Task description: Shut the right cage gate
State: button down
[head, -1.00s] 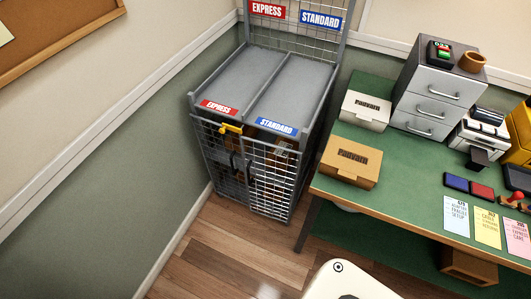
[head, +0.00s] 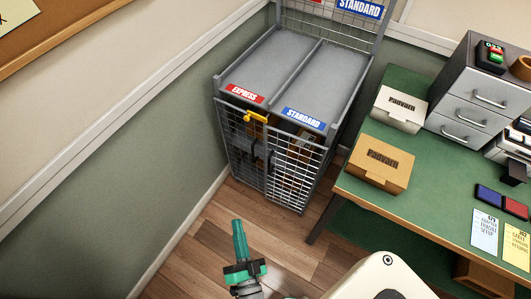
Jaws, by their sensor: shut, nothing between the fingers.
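The grey wire cage (head: 219,87) stands against the wall. Its right gate (head: 298,178), a pale mesh panel under the blue STANDARD label (head: 304,118), appears to stand a little out from the front; its exact angle is hard to tell. The left gate (head: 238,150) is under the red EXPRESS label (head: 244,94). A yellow latch (head: 257,117) sits at the top near the middle, with dark handles below it. My gripper (head: 238,224), teal, is shut and empty. It is in front of the cage, below the gates in the picture, and appears apart from them.
A green desk (head: 440,215) stands close on the cage's right, with a tan box (head: 381,164), a white box (head: 398,108) and a grey drawer unit (head: 478,90). The wall is on the left. Wooden floor (head: 205,245) is clear before the cage.

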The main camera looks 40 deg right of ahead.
aim_at(269, 146)
jog(key=w+d+f+m+g+h, duration=0.4)
jog(key=w+d+f+m+g, duration=0.1)
jog(key=w+d+m, duration=0.3)
jog(key=w+d+f+m+g+h, duration=0.4)
jog(key=w+d+f+m+g, duration=0.1)
jog(key=w+d+m, duration=0.3)
jog(key=shift+m, duration=0.4)
jog(key=x, duration=1.3)
jog(key=shift+w+r, duration=0.25)
